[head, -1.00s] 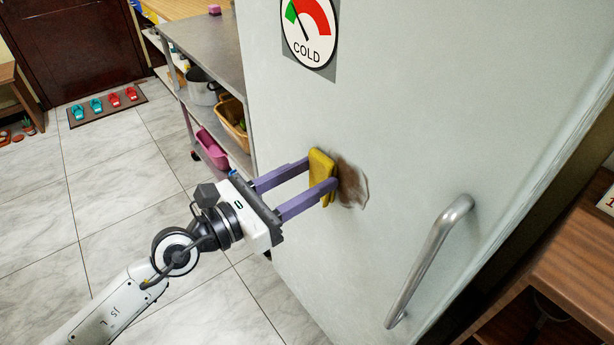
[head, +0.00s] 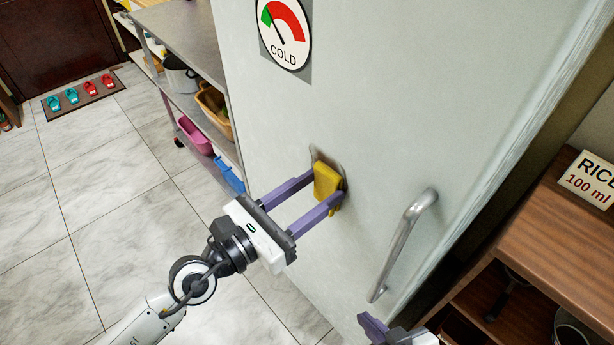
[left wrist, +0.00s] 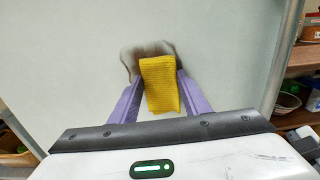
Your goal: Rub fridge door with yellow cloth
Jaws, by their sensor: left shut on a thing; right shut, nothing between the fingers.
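The yellow cloth (head: 326,184) is between the purple fingers of my left gripper (head: 327,188), which is shut on it. The cloth is at the surface of the pale fridge door (head: 400,110). In the left wrist view the cloth (left wrist: 160,83) hangs in front of a brown smudge (left wrist: 130,58) on the door (left wrist: 60,70). The smudge shows around the cloth's top and left side; the rest is hidden. I cannot tell how firmly the cloth touches the door. My right gripper (head: 370,325) is at the bottom of the head view, shut and empty, below the door handle.
The metal door handle (head: 403,243) stands out right of the cloth. A metal shelf (head: 185,40) with a pot (head: 181,77) and bins is left of the fridge. A wooden cabinet (head: 560,240) with a sign (head: 590,180) is at right.

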